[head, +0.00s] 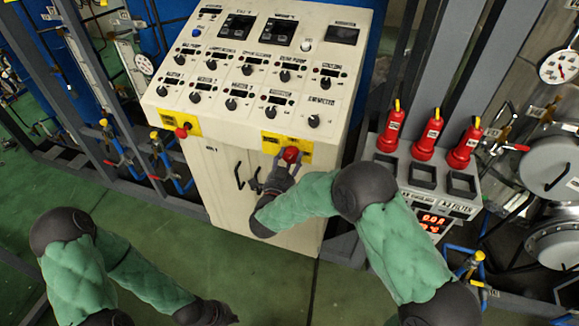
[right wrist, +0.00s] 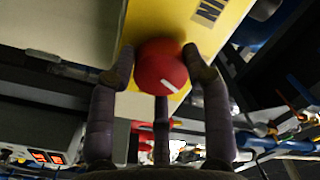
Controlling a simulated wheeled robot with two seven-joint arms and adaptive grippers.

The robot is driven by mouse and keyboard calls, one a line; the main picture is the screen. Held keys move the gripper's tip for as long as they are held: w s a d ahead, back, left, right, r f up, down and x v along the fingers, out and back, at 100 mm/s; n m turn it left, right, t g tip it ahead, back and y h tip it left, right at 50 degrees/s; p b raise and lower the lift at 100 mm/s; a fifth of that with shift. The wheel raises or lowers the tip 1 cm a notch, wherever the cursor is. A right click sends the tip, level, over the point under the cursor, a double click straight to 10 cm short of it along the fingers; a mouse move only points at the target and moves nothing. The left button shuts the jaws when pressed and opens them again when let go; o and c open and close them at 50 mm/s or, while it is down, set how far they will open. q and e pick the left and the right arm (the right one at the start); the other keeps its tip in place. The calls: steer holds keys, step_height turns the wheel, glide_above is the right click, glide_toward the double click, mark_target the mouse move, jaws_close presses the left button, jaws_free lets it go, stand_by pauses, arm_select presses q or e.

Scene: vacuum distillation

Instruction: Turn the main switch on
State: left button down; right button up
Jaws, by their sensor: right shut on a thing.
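The main switch appears to be a red knob (head: 290,154) on a yellow plate (head: 270,141), low on the front of the cream control cabinet. My right gripper (head: 280,174) reaches it from below. In the right wrist view, the fingers of my right gripper (right wrist: 160,78) are shut around the red knob (right wrist: 160,66), one on each side and one below.
A second red knob (head: 182,132) on a yellow plate sits at the cabinet's left. Black handles (head: 246,176) are on the cabinet doors below. Red bottle-like units (head: 427,138) stand on a grey box to the right. Green floor (head: 245,285) is open in front.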

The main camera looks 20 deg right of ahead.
steer(key=m+b, duration=0.4)
steer(key=b, duration=0.1)
steer(key=m+b, duration=0.3)
steer(key=b, duration=0.2)
steer(key=m+b, duration=0.4)
steer(key=b, duration=0.1)
steer(key=shift+f+m+h+b, duration=0.25)
steer(key=shift+m+h+b, duration=0.05)
steer(key=shift+r+m+b, duration=0.2)
steer(key=shift+m+b, duration=0.7)
steer(key=shift+b, duration=0.25)
steer(key=o, duration=1.1)
steer(key=shift+o, duration=0.2)
steer(key=v, duration=1.2)
steer(key=shift+w+a, duration=0.1)
steer(key=shift+w, duration=0.05)
